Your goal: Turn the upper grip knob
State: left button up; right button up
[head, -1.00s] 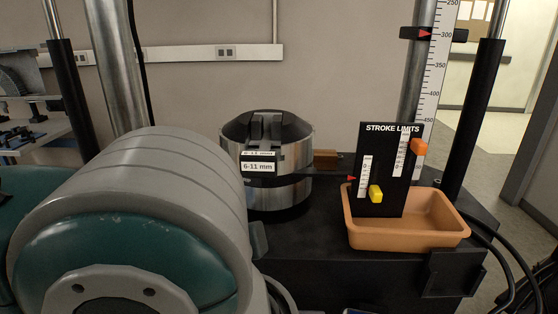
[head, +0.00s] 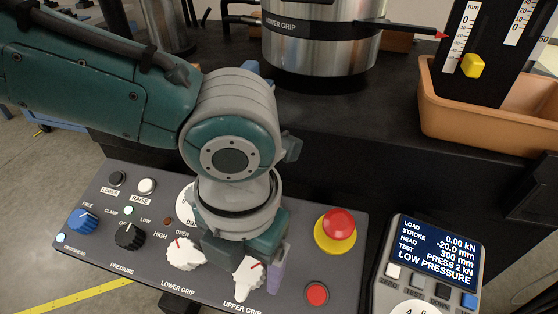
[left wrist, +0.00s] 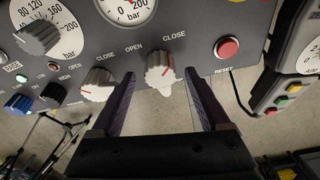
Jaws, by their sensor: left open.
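The upper grip knob (head: 246,280) is a white knob with a red mark, above the UPPER GRIP label on the grey control panel. It also shows in the left wrist view (left wrist: 160,72), under the OPEN and CLOSE labels. My left gripper (head: 250,266) is open over this knob. In the left wrist view its two purple fingers (left wrist: 159,82) stand on either side of the knob, with gaps on both sides. In the head view one purple finger shows right of the knob; the other is hidden. My right gripper is not in view.
The similar lower grip knob (head: 185,254) sits just left. A red emergency button (head: 338,226) and a red reset button (head: 316,294) lie to the right. A readout box (head: 435,262) showing LOW PRESSURE stands beyond them. An orange tray (head: 470,125) sits behind.

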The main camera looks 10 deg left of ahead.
pick_arm(q)
jog(key=shift+f, duration=0.65)
grip_shut()
